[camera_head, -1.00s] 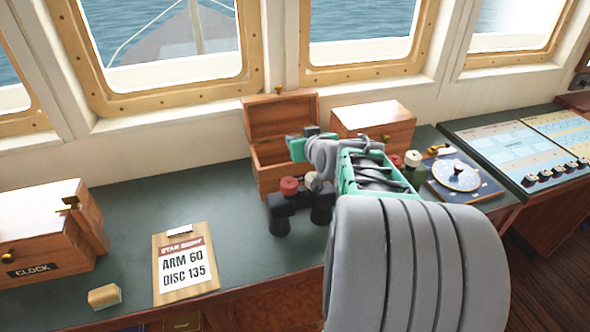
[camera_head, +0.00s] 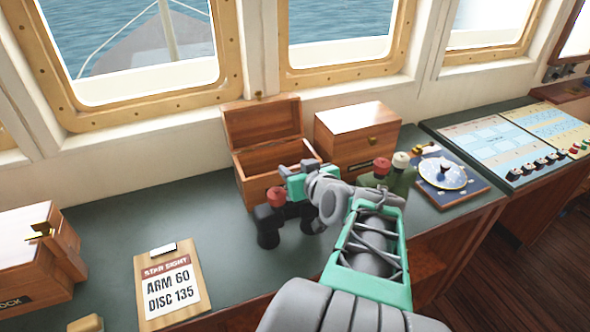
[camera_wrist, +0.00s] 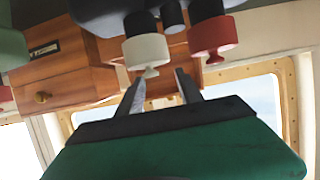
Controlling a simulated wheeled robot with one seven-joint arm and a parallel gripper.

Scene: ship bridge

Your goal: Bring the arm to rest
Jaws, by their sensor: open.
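My gripper (camera_head: 298,182) is at the end of my raised arm, in front of the open wooden box (camera_head: 262,124). In the wrist view my gripper (camera_wrist: 160,88) shows two grey fingers apart, with nothing held between them. That view is upside down. A black twin-barrelled object (camera_head: 268,226) with a red knob (camera_head: 277,197) stands by the gripper in the head view, partly hidden by it. In the wrist view, a white knob (camera_wrist: 147,52) and a red knob (camera_wrist: 212,36) show close beyond the fingers; I cannot tell whether they touch.
A closed wooden box (camera_head: 356,138), a dark green twin object (camera_head: 398,180) and a blue dial board (camera_head: 450,184) stand to the right. A star sight clipboard (camera_head: 172,287) and a clock box (camera_head: 32,262) are left. The green counter (camera_head: 140,220) is clear between.

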